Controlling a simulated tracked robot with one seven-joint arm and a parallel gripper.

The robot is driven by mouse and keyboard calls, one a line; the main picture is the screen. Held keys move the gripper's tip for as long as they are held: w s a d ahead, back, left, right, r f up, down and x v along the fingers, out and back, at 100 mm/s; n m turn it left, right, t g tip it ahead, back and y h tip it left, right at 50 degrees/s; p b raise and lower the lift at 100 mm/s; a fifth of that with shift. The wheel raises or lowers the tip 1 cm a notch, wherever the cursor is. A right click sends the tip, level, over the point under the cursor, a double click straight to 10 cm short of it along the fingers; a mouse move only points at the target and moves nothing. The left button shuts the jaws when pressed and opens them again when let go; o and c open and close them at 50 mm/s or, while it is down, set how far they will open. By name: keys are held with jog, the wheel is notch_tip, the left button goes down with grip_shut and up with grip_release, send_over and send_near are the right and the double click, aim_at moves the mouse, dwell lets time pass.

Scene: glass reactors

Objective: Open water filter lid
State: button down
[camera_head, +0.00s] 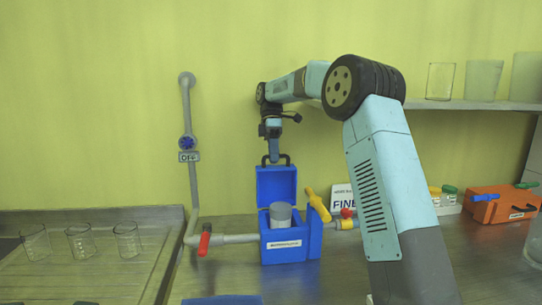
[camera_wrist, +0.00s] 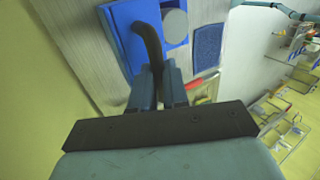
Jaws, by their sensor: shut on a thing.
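The water filter is a blue box (camera_head: 289,246) with a white label on its front, standing on the counter against the wall. Its blue lid (camera_head: 276,186) stands upright at the back, so the box is open and a grey cylinder (camera_head: 281,213) shows inside. My gripper (camera_head: 274,160) is above the lid, pointing down, shut on the dark lid handle (camera_head: 285,157). In the wrist view the curved dark handle (camera_wrist: 149,40) runs between my fingers, and the blue box (camera_wrist: 124,30) and grey cylinder (camera_wrist: 175,26) lie beyond it.
A pipe with a red-handled valve (camera_head: 204,240) joins the box on the left; a yellow handle (camera_head: 318,204) stands at its right. Glass beakers (camera_head: 80,241) sit in the left tray. An orange box (camera_head: 500,204) is at the right, and a shelf (camera_head: 470,104) holds vessels above.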

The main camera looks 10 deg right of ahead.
jog(key=shift+a, duration=0.1)
jog(key=c, duration=1.1)
grip_release()
jog(key=shift+r, duration=0.1)
jog(key=shift+r, duration=0.25)
notch_tip(320, 180, up, 2)
jog(key=shift+r, duration=0.1)
jog(key=s+r, duration=0.3)
jog(key=s, duration=0.1)
jog(key=s+d+r, duration=0.1)
jog(key=s+r, duration=0.2)
jog(key=s, duration=0.2)
jog(key=s+d+r, duration=0.1)
jog(key=s+r, duration=0.3)
jog(key=shift+s+d, duration=0.1)
jog(key=shift+s, duration=0.3)
